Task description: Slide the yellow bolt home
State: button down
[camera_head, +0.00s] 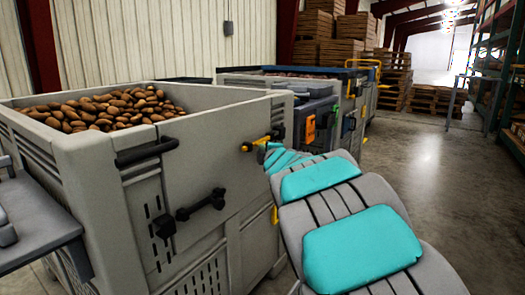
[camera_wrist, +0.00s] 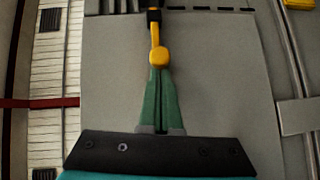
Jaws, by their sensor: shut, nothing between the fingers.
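The yellow bolt (camera_head: 257,143) sits on the side of the grey potato bin, near its right end, beside black fittings. In the wrist view the yellow bolt (camera_wrist: 154,33) runs up to a black bracket (camera_wrist: 154,17), and its round knob (camera_wrist: 159,57) is at the lower end. My gripper (camera_wrist: 159,72) has green fingers that are shut together, with their tips right at the knob. Whether the tips touch the knob I cannot tell. The fingers are hard to make out in the head view, where my arm reaches toward the bolt.
The grey bin (camera_head: 215,130) is full of potatoes (camera_head: 100,108). A black handle (camera_head: 146,151) and a black latch (camera_head: 201,204) stick out from its side. More machinery with an orange box (camera_head: 310,129) stands behind. The concrete floor (camera_head: 430,165) on the right is clear.

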jog(key=w+d+p, duration=0.1)
jog(key=w+d, duration=0.1)
jog(key=w+p, duration=0.1)
jog(key=w, duration=0.1)
jog(key=shift+d+r+p, duration=0.1)
jog(key=shift+d+p, duration=0.2)
jog(key=shift+d, duration=0.1)
